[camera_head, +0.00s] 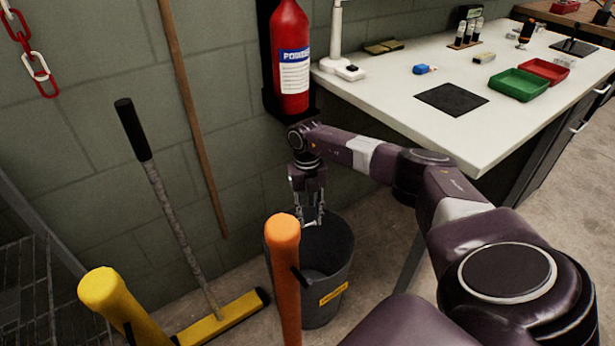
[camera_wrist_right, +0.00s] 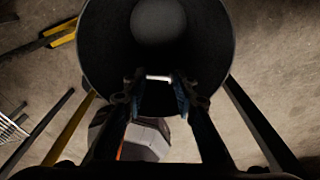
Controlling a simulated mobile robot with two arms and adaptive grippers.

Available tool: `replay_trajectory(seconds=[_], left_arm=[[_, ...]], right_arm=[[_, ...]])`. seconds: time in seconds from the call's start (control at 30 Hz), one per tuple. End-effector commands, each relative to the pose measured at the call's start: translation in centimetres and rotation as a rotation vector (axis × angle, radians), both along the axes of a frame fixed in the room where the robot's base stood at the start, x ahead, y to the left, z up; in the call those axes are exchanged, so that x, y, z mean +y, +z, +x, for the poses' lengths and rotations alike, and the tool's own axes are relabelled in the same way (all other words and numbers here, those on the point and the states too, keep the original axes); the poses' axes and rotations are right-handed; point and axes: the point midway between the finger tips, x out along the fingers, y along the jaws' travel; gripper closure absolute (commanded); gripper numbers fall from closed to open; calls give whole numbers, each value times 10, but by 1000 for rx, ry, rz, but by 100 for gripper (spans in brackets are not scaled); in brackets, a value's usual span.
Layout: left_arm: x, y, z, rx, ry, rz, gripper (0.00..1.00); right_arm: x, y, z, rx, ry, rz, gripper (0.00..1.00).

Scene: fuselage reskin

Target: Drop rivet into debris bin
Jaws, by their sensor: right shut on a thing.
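The debris bin (camera_head: 340,262) is a dark grey round bucket with a yellow label, standing on the floor against the wall. In the right wrist view its dark inside (camera_wrist_right: 105,50) fills the upper middle. My right gripper (camera_head: 310,222) points down over the bin's mouth. In the right wrist view the right gripper (camera_wrist_right: 157,82) is shut on the rivet (camera_wrist_right: 158,78), a small pale bar between the fingertips. The rivet is too small to make out clearly in the head view. My left gripper is not in view.
An orange-topped post (camera_head: 284,260) stands in front of the bin. A yellow post (camera_head: 115,300) and a yellow broom (camera_head: 225,318) are to the left. A fire extinguisher (camera_head: 291,60) hangs above. A white workbench (camera_head: 400,85) with green and red trays is at right.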

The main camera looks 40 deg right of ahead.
Motion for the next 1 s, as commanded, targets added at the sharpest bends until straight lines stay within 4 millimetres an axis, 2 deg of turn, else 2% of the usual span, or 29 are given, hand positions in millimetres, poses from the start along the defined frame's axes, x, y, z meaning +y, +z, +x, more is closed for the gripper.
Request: replay_trajectory(seconds=[0.2, 0.23, 0.4, 0.77, 0.87, 1.0], left_arm=[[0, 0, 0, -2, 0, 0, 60], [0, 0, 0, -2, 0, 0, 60], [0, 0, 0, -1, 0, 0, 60], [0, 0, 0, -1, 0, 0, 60], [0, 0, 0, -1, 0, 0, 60], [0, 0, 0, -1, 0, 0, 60]], right_arm=[[0, 0, 0, 0, 0, 0, 82], [0, 0, 0, 0, 0, 0, 73], [0, 0, 0, 0, 0, 0, 54], [0, 5, 1, 0, 1, 0, 54], [-1, 17, 3, -4, 1, 1, 54], [-3, 45, 8, -5, 1, 1, 54]])
